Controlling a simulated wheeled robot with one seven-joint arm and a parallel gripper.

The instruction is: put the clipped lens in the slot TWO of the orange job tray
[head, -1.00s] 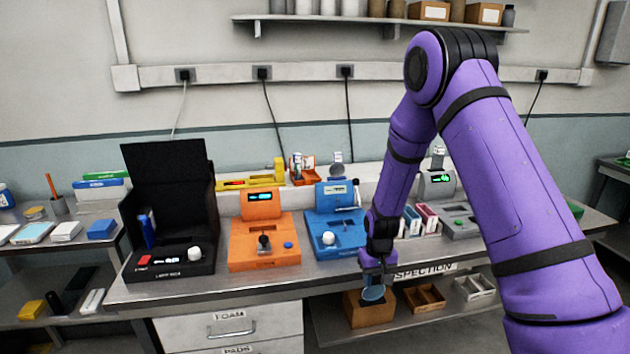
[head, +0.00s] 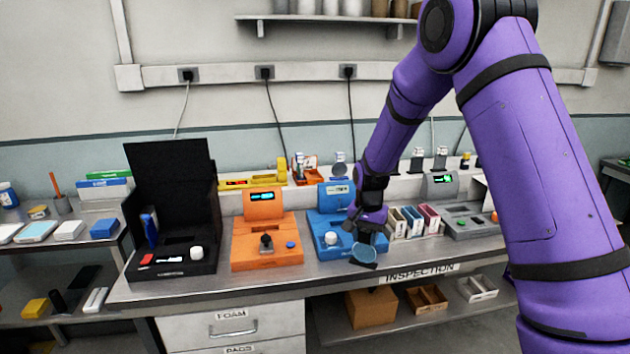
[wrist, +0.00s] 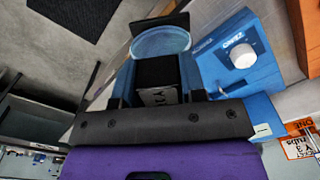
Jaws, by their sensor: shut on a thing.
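The clipped lens is a round pale-blue glass disc (head: 365,252) with a dark clip; it also shows in the wrist view (wrist: 160,42), with the dark clip block below it. My gripper (head: 366,233) is shut on it and holds it above the bench's front edge, in front of the blue machine (head: 328,240). In the wrist view the fingers (wrist: 160,95) stand on either side of the dark block. A small orange tray (head: 312,163) with objects in it stands at the back of the bench, behind the machines; its slot marks are too small to read.
An orange machine (head: 267,255) and a black open-lidded box (head: 172,262) stand left of the blue machine. Small coloured upright boxes (head: 413,222) and a grey machine (head: 468,221) are to the right. A yellow device (head: 255,181) lies at the back. Cardboard boxes sit on the shelf below.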

